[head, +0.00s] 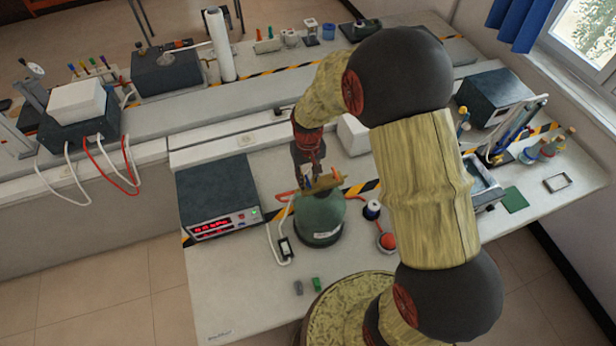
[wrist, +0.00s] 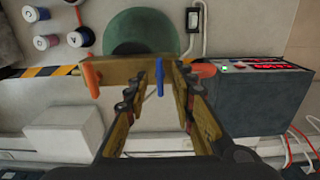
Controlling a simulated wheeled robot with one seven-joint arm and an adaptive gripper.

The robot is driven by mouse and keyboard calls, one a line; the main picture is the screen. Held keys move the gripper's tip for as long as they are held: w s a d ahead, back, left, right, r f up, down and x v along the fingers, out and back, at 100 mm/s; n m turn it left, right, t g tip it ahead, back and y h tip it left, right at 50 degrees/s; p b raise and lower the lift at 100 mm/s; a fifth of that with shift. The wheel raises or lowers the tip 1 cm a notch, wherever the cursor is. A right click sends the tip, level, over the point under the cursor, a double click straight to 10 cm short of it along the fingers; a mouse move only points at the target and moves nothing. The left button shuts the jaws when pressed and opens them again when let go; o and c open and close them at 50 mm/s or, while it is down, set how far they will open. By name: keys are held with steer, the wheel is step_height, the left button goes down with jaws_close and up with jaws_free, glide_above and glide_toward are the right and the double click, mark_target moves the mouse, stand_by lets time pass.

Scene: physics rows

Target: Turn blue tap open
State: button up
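A green gas cylinder (head: 320,217) stands on the bench, and its rounded body shows in the wrist view (wrist: 140,30). A brass bar (wrist: 122,72) lies across its top. The blue tap (wrist: 160,78) is a thin lever on this bar, lying roughly lengthwise between my fingers. An orange tap (wrist: 92,80) sits on the bar to its left in the wrist view. My gripper (wrist: 161,84) is open, with one finger on each side of the blue tap and gaps visible. In the head view my gripper (head: 310,182) is at the bar, and the blue tap is not clearly visible.
A dark power supply (head: 218,194) with a red display stands left of the cylinder. A white box (head: 353,134) is behind it. An orange hose and white cable lie nearby.

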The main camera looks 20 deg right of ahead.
steer(key=shift+c, duration=1.2)
steer(key=c, duration=0.4)
